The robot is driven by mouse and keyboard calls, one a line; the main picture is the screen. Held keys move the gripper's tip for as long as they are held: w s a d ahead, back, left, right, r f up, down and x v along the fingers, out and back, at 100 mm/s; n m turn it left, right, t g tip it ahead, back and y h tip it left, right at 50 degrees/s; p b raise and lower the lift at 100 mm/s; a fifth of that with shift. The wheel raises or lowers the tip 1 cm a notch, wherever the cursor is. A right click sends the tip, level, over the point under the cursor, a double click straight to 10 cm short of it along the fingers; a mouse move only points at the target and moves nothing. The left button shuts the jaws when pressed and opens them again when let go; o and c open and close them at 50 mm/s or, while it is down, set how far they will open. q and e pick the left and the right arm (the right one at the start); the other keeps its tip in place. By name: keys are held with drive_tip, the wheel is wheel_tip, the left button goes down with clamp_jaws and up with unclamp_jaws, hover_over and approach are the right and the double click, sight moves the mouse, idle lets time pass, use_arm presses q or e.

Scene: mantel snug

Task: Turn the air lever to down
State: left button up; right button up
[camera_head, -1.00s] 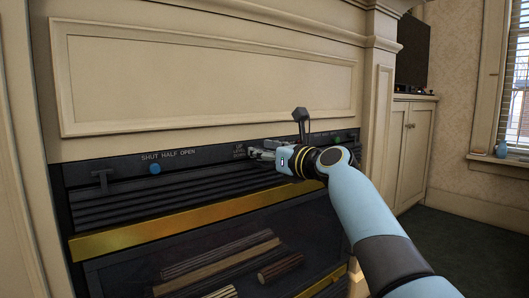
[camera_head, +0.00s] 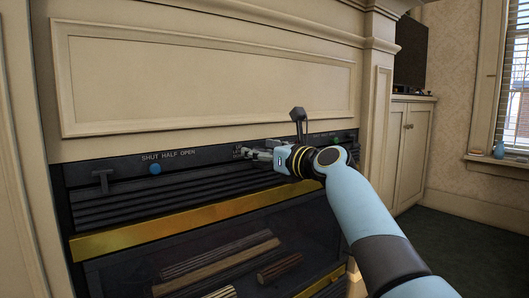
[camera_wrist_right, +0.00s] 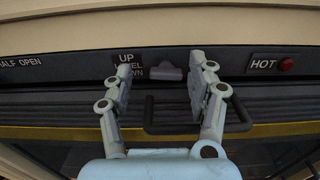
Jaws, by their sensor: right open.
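The air lever (camera_wrist_right: 167,73) is a small grey lever on the dark panel, beside a label reading UP, LEVEL, DOWN (camera_wrist_right: 125,72) in the right wrist view. It points roughly sideways, level with the middle word. My right gripper (camera_wrist_right: 169,70) is open, with one finger on each side of the lever; whether either finger touches it I cannot tell. In the head view my right gripper (camera_head: 250,153) is at the panel and hides the lever. My left gripper is not in view.
A dark bar handle (camera_wrist_right: 200,130) stands out below the lever, close to the right finger. The panel also carries a T-shaped lever (camera_head: 102,181), a blue knob (camera_head: 155,169) and a red button (camera_wrist_right: 285,64) by the HOT label. A brass strip (camera_head: 180,222) runs below.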

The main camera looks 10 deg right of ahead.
drive_tip(key=v, duration=1.2)
drive_tip(key=shift+a, duration=0.15)
